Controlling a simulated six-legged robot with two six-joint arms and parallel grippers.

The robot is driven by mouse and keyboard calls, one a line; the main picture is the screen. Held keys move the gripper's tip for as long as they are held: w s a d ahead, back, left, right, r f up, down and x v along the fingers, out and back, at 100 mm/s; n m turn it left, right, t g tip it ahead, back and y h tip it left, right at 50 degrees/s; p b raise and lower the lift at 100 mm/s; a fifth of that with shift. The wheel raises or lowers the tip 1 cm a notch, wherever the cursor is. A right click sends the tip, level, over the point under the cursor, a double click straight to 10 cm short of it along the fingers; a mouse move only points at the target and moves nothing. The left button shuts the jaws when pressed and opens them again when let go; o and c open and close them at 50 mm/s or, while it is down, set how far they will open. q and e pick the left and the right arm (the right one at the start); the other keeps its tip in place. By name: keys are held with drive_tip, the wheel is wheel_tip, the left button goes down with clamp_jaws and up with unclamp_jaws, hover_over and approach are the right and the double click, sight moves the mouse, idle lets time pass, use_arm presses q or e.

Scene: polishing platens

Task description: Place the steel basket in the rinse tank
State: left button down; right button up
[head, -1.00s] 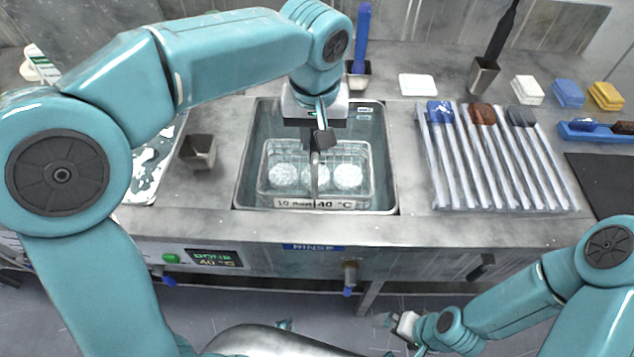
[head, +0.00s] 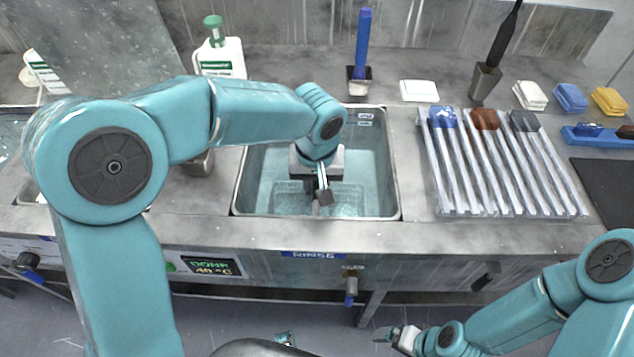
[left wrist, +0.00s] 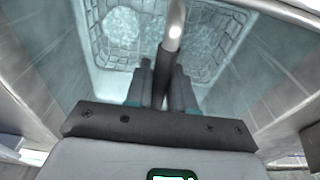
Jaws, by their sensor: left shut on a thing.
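The steel basket (head: 288,200) is low inside the rinse tank (head: 240,190), seen blurred as if through water. My left gripper (head: 318,194) is down in the tank, partly hidden by its own wrist, and is shut on the basket's handle. In the left wrist view the handle (left wrist: 173,32) rises between the fingers (left wrist: 162,85), with the mesh basket (left wrist: 205,40) and pale round pieces (left wrist: 120,28) below. Whether the basket touches the tank floor, I cannot tell. My right gripper (head: 393,335) is low in front of the bench; its jaws are too small to read.
A green-topped bottle (head: 219,55) and a blue-handled tool (head: 363,40) stand behind. The tank's raised rim surrounds the gripper.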

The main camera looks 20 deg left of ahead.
use_arm(q)
drive_tip(key=shift+f, duration=0.1)
drive_tip(key=c, duration=1)
unclamp_jaws()
drive_tip(key=shift+o, duration=0.2)
drive_tip(key=shift+r, duration=0.4)
wheel_tip(320, 180, up, 11)
drive_tip(key=s+p, duration=0.1)
drive_tip(key=shift+s+d+r+p, duration=0.2)
drive_tip(key=shift+p, duration=0.2)
